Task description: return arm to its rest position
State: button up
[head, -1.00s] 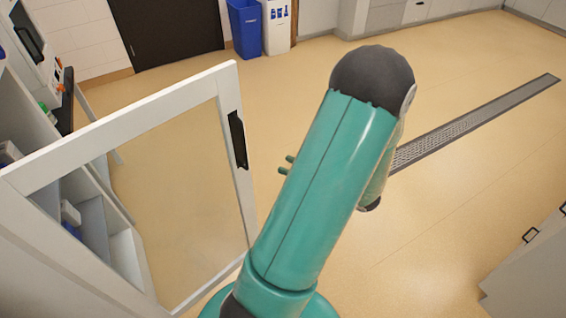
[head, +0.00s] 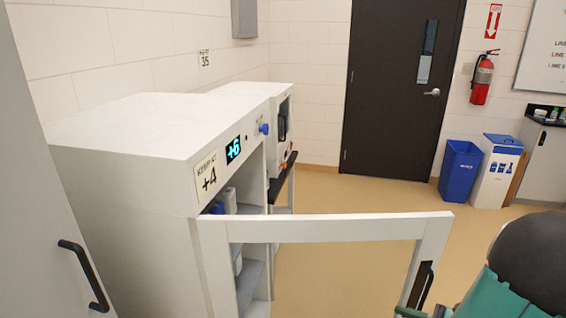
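My arm (head: 500,295) shows only in part at the lower right corner of the head view, as a teal link with a dark rounded joint. It is just right of the open glass door's handle edge; I cannot tell whether it touches the door. The glass door (head: 330,228) has a white frame and a black handle (head: 420,285). It stands swung open from a white fridge (head: 150,125) whose display reads +6 beside a label reading +4.
A second white appliance (head: 277,115) stands behind the fridge. A grey cabinet (head: 45,180) with a black handle is close on the left. A dark room door (head: 400,90), blue bin (head: 460,172), white bin (head: 497,170) and fire extinguisher (head: 482,80) are at the back. Tan floor (head: 370,200) is clear between.

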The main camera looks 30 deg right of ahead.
jog(key=w+a+r+n+g+y, duration=0.1)
jog(key=w+a+r+n+g, duration=0.1)
jog(key=w+a+n+g, duration=0.25)
jog(key=w+a+r+n+g, duration=0.1)
jog(key=w+a+n+g, duration=0.15)
jog(key=a+n, duration=0.4)
jog(key=w+a+r+n+g+y, duration=0.1)
jog(key=w+a+r+n+g, duration=0.1)
jog(key=a+n+g, duration=0.35)
jog(key=a+r+n+t+h, duration=0.2)
jog(key=a+r+n+h, duration=0.1)
jog(key=a+n, duration=0.3)
jog(key=w+a+r+n+t+h, duration=0.1)
jog(key=a+r+n+t+h, duration=0.1)
jog(key=a+r+n, duration=0.4)
jog(key=a+n+h, duration=0.1)
jog(key=a, duration=0.2)
jog(key=shift+a+r+h, duration=0.25)
jog(key=shift+a+h, duration=0.05)
jog(key=shift+d, duration=0.2)
